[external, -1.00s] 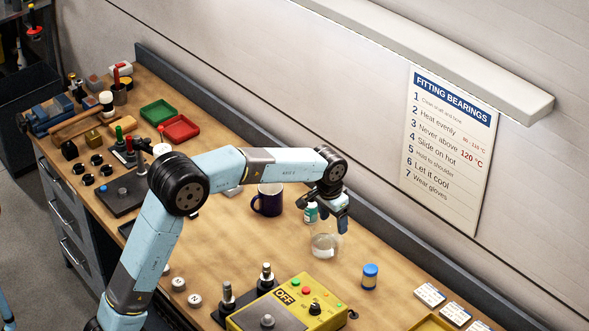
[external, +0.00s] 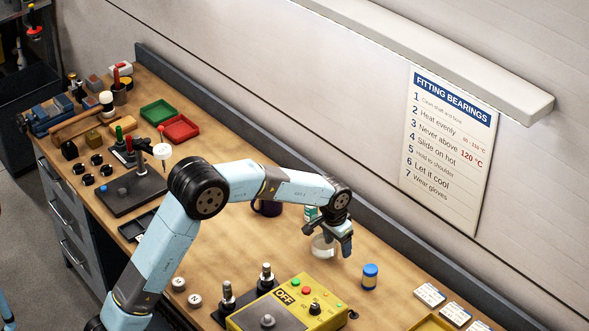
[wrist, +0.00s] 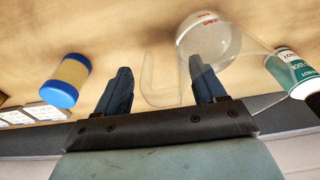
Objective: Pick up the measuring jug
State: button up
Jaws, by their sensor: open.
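The measuring jug (wrist: 210,38) is clear, with red markings, and shows at the upper right of the wrist view. Its clear handle (wrist: 148,82) appears between the two fingers. In the external view the jug (external: 322,249) stands on the bench, partly hidden by my gripper (external: 328,241). My gripper also shows in the wrist view (wrist: 162,74), with its fingers apart and nothing clamped. The right finger overlaps the jug's clear wall; I cannot tell whether it is inside the jug or beside it.
A blue-lidded jar (external: 370,276) stands to the right of the jug. A green-and-white bottle (wrist: 293,72) is close on the jug's other side. A dark mug (external: 267,208) is partly behind my arm. A yellow control box (external: 291,306) stands in front.

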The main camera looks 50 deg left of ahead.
grip_shut()
dwell(0.7)
